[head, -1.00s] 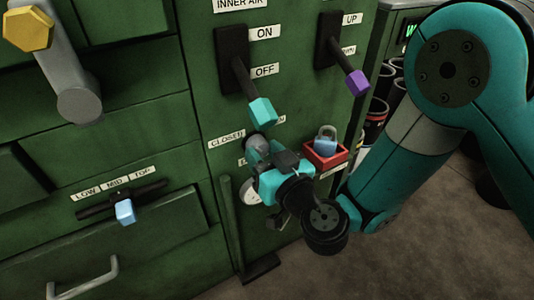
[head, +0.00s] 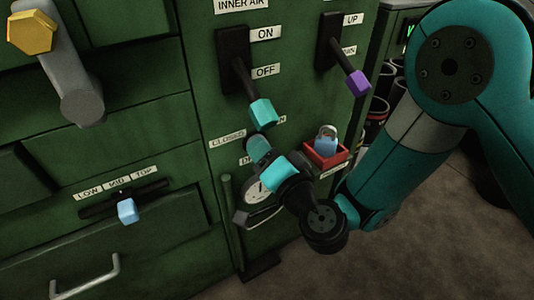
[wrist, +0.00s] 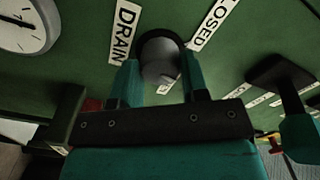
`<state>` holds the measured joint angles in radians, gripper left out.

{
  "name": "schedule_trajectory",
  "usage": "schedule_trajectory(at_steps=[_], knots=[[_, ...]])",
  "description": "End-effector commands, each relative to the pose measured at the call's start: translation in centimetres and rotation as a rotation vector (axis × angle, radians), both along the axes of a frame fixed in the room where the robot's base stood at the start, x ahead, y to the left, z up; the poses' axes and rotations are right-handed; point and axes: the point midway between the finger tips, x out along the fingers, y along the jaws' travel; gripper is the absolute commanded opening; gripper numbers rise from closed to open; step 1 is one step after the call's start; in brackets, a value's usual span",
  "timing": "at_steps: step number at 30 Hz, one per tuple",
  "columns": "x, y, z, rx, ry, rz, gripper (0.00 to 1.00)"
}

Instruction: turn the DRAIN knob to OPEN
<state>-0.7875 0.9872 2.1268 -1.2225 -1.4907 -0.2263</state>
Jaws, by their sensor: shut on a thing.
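The DRAIN knob (wrist: 160,66) is a grey round knob on the green panel, between the DRAIN label (wrist: 124,32) and the CLOSED label (wrist: 214,24) in the wrist view. My gripper (wrist: 160,82) has a teal finger on each side of the knob and is shut on it. In the head view my gripper (head: 258,152) is at the panel and hides the knob. The CLOSED label (head: 228,138) is up and left of it there. A label up and right (head: 280,119) is mostly covered, with only its last letters showing.
A lever with a teal end (head: 262,113) hangs just above my gripper. A red tray (head: 326,157) with a padlock is to the right. A round gauge (head: 254,190) is just below, and a lever with a purple end (head: 358,82) is upper right.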

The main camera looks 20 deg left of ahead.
Motion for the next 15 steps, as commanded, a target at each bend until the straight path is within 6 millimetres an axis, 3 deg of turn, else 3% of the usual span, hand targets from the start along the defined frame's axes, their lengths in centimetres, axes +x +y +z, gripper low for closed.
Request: schedule_trajectory(at_steps=[15], knots=[[-0.25, 0.27, 0.0, 0.278, 0.329, 0.01, 0.17]])
